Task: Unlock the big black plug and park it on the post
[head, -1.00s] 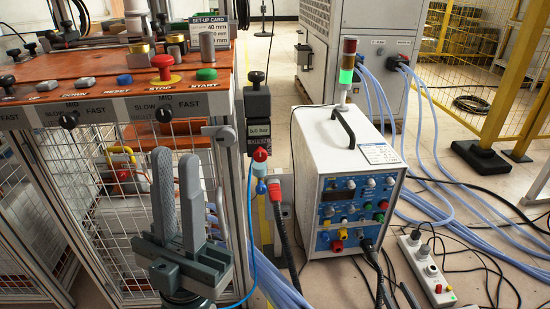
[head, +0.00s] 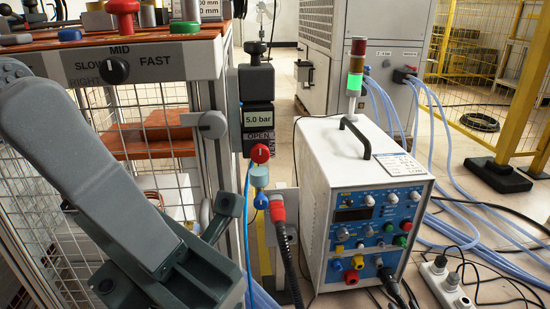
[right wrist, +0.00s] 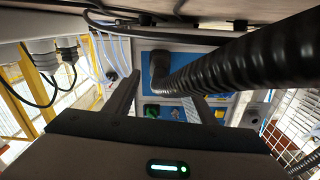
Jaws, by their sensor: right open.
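The big black plug (head: 385,274) sits in the lower right of the blue front panel of the white box. In the right wrist view the plug (right wrist: 158,64) is seated in the panel, and its thick ribbed cable (right wrist: 235,58) runs across to the right, close to the camera. I cannot make out the plug's lock or surely identify the post.
The white box (head: 365,185) has a handle and a lit green lamp. Left of it, a red-collared connector (head: 278,212) with a black hose is by a grey upright plate. A mesh cage (head: 155,170) stands left. A power strip (head: 445,285) and cables lie on the floor at right.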

